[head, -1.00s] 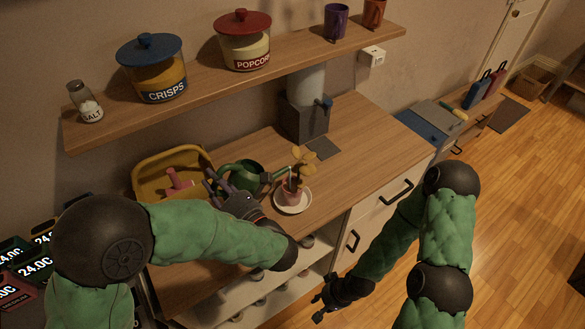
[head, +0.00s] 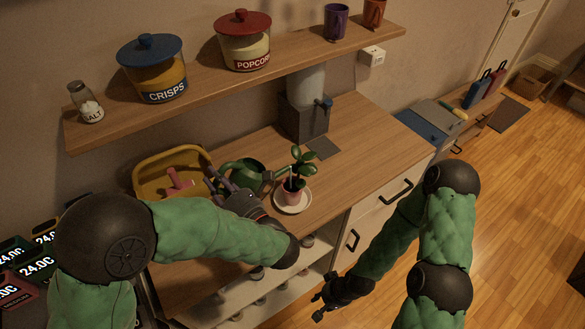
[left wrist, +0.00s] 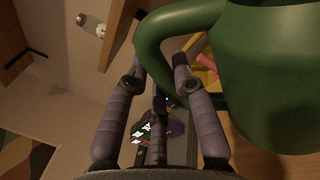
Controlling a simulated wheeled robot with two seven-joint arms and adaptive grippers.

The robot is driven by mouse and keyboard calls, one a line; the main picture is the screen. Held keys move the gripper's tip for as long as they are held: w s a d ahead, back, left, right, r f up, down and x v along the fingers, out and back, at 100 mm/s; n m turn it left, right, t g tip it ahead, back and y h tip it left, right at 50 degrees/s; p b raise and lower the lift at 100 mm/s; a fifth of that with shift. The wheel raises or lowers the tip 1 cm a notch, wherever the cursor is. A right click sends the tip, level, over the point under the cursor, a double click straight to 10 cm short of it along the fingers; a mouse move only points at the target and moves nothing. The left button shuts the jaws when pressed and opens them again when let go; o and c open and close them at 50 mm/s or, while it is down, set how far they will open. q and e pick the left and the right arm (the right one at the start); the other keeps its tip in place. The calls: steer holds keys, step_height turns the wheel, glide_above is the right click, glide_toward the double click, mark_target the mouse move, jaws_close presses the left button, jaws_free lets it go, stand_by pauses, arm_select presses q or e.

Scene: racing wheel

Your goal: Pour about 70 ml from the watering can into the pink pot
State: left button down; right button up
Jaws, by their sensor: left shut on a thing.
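The green watering can (head: 243,174) is over the counter, its spout pointing right at the plant. My left gripper (head: 222,186) is shut on its handle. In the left wrist view the can's body (left wrist: 275,85) fills the right side, and the handle (left wrist: 160,35) passes by my left gripper's fingers (left wrist: 158,75). The pink pot (head: 290,194) stands upright on a white saucer (head: 302,207), holding a plant (head: 299,163) with green leaves. The spout tip is close to the plant; whether water is flowing is too small to tell. My right gripper (head: 322,303) is open and empty, low in front of the cabinet.
A yellow tub (head: 146,184) holding a pink object (head: 180,180) stands left of the can. A grey dispenser (head: 303,118) stands behind the plant. A wooden shelf (head: 200,83) with jars and mugs hangs above. The counter right of the plant is clear.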

arm_select(q)
steer(key=shift+r, duration=0.15)
stand_by(0.6)
steer(key=s+a+f+n+g+b, duration=0.1)
steer(key=s+a+f+n+b, duration=0.2)
steer(key=a+f+n+b, duration=0.2)
step_height(320, 180, down, 4)
steer(key=b, duration=0.3)
steer(key=shift+s+a+f, duration=0.15)
steer(key=shift+s+f, duration=0.1)
steer(key=shift+s+a+r+n, duration=0.35)
steer(key=shift+a+r+n, duration=0.2)
steer(key=shift+n, duration=0.55)
